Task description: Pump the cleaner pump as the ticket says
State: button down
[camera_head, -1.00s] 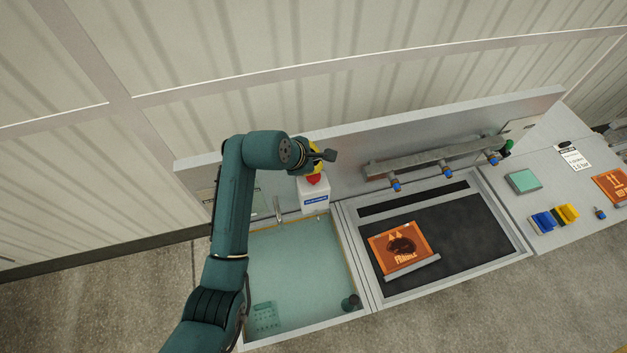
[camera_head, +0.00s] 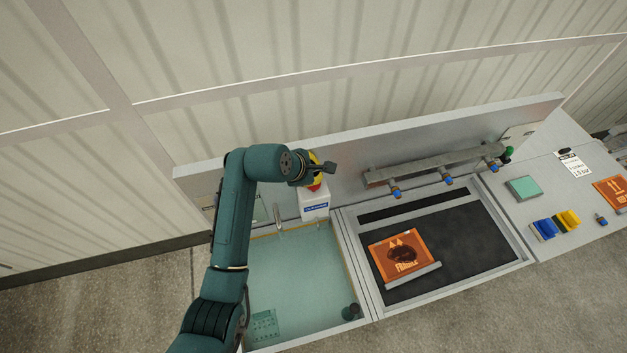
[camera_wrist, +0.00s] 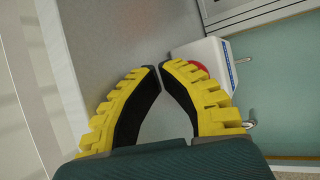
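The cleaner pump is a white box with a blue label (camera_head: 314,206) and a red top (camera_head: 316,187), standing at the back of the teal basin. My gripper (camera_head: 318,181) is just above and over the red top, partly hiding it. In the wrist view, my yellow fingers (camera_wrist: 160,66) have their tips together with nothing seen between them. The white pump body (camera_wrist: 214,58) and part of its red top (camera_wrist: 198,68) show behind the right finger. Contact with the top cannot be told. A white ticket (camera_head: 575,164) lies on the right panel; its print is too small to read surely.
The teal basin (camera_head: 295,270) has a tap (camera_head: 278,217) at its back. A dark printing bed (camera_head: 465,245) holds an orange FRAGILE plate (camera_head: 402,252). A rail with blue-tipped nozzles (camera_head: 430,168) runs behind it. Blue and yellow blocks (camera_head: 556,224) sit at right.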

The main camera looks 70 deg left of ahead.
dwell(0.6)
jog(key=shift+f, duration=0.45)
jog(key=shift+f, duration=1.4)
dwell(1.0)
jog(key=shift+r+p, duration=1.8)
jog(key=shift+p, duration=0.3)
notch_tip(320, 180, up, 5)
jog(key=p, duration=0.5)
jog(key=shift+r, duration=0.15)
